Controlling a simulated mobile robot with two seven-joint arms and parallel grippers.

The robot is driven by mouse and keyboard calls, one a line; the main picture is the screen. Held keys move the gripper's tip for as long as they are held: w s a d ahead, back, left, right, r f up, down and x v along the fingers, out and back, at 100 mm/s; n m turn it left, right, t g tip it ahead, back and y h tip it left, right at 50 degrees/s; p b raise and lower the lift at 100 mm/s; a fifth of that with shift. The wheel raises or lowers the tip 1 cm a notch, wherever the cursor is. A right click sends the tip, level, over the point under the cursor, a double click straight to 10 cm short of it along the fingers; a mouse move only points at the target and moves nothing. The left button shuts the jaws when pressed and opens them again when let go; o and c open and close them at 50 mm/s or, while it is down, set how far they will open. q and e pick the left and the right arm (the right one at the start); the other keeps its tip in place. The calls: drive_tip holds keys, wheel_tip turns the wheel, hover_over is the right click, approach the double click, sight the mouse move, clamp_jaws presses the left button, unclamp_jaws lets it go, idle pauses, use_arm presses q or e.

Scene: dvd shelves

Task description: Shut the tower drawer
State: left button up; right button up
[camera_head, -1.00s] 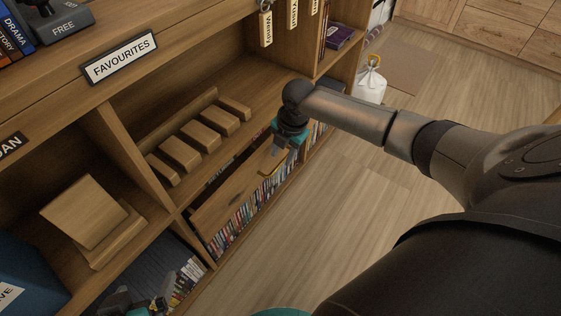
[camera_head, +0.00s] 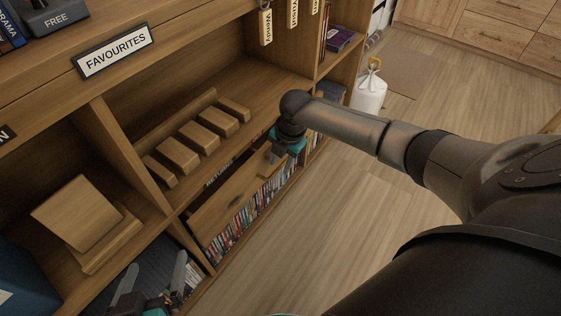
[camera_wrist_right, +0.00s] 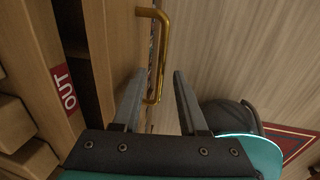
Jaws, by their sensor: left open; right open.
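The wooden drawer (camera_head: 235,197) in the lower shelf has its front standing out, with a dark gap behind its top edge. Its brass handle (camera_wrist_right: 163,45) shows in the right wrist view. My right gripper (camera_head: 272,157) is at the far end of the drawer front. In the wrist view its two fingers (camera_wrist_right: 157,82) are open, with the handle's near end appearing between them; contact cannot be told. My left gripper (camera_head: 157,275) is open and empty at the lower left, in front of the lower shelf.
A stepped wooden rack (camera_head: 195,140) sits on the shelf above the drawer. A wooden stand (camera_head: 80,220) is in the left compartment. DVDs (camera_head: 245,215) line up below the drawer front. A white bag (camera_head: 369,92) stands at the back. The floor (camera_head: 330,215) to the right is clear.

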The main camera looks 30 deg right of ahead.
drive_tip(key=shift+c, duration=0.3)
clamp_jaws()
idle(1.0)
